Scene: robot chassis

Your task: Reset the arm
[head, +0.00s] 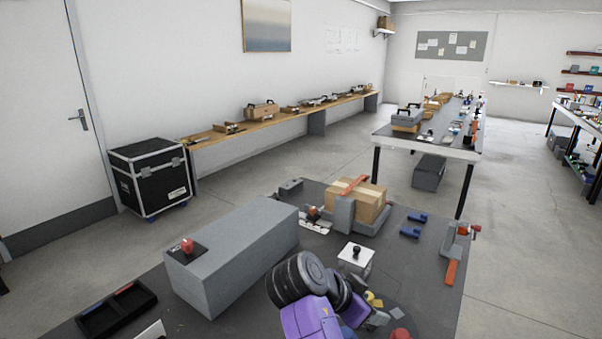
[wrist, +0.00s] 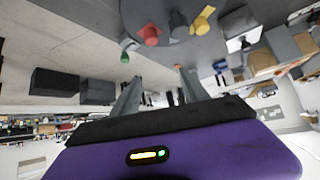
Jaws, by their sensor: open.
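My arm (head: 305,318), with purple and black links, reaches over the near part of the dark worktable (head: 240,325) in the head view. In the wrist view my gripper (wrist: 157,88) shows two grey fingers spread apart with nothing between them. A red piece (wrist: 150,35), a yellow piece (wrist: 203,20) and a green piece (wrist: 125,58) lie beyond the fingertips, apart from them. The wrist picture appears upside down. In the head view the arm partly hides the gripper and the small pieces near it.
A long grey block (head: 235,250) with a red-knobbed device stands left of my arm. A white box with a black knob (head: 356,257), a cardboard box (head: 358,203), blue parts (head: 411,232) and an orange-handled clamp (head: 452,270) lie beyond. A black tray (head: 117,310) is at left.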

